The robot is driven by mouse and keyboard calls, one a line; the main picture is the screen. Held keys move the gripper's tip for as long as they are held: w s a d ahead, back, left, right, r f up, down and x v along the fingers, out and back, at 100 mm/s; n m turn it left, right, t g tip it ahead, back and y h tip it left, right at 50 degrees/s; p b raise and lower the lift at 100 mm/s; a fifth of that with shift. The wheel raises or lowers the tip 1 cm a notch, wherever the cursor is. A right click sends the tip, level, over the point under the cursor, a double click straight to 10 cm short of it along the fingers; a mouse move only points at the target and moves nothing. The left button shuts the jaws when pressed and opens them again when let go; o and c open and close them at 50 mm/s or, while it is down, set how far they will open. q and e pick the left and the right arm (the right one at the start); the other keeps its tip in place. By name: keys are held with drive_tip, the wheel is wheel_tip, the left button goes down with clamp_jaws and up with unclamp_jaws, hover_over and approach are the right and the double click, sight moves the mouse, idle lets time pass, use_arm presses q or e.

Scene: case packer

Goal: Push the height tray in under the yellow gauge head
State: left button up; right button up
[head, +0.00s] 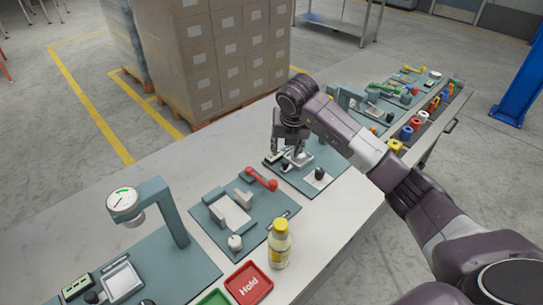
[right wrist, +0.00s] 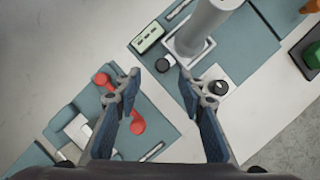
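My right gripper (head: 290,143) points down over a teal station in the middle of the bench. In the right wrist view its fingers (right wrist: 160,82) are apart with nothing between them. Below them are a square grey tray (right wrist: 180,50) with a grey cylinder (right wrist: 208,22) above it, and a black knob (right wrist: 163,62) beside the tray. A similar tray (head: 122,281) lies at the front left, near a teal post with a white dial gauge (head: 124,204). I cannot make out a yellow gauge head; my right arm hides part of the bench. My left gripper is out of view.
A red-handled clamp (head: 262,179) sits on the teal plate nearer me. A yellow-capped bottle (head: 280,244) and a red "Hold" tray (head: 248,284) stand at the front edge. Bare bench lies along the back left.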

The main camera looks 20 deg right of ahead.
sight(285, 161)
drive_tip(key=x, duration=0.1)
drive_tip(key=p+x, duration=0.1)
drive_tip(key=x, duration=0.2)
drive_tip(key=shift+s+d+f, duration=0.25)
drive_tip(key=shift+s+d, duration=0.05)
drive_tip(key=shift+p+x, duration=0.3)
drive_tip(key=shift+x, duration=0.85)
drive_tip(key=shift+w+f, duration=0.3)
drive_tip(key=c, duration=0.8)
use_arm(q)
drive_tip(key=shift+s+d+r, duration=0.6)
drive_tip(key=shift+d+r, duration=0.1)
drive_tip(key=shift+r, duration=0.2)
use_arm(e)
clamp_jaws()
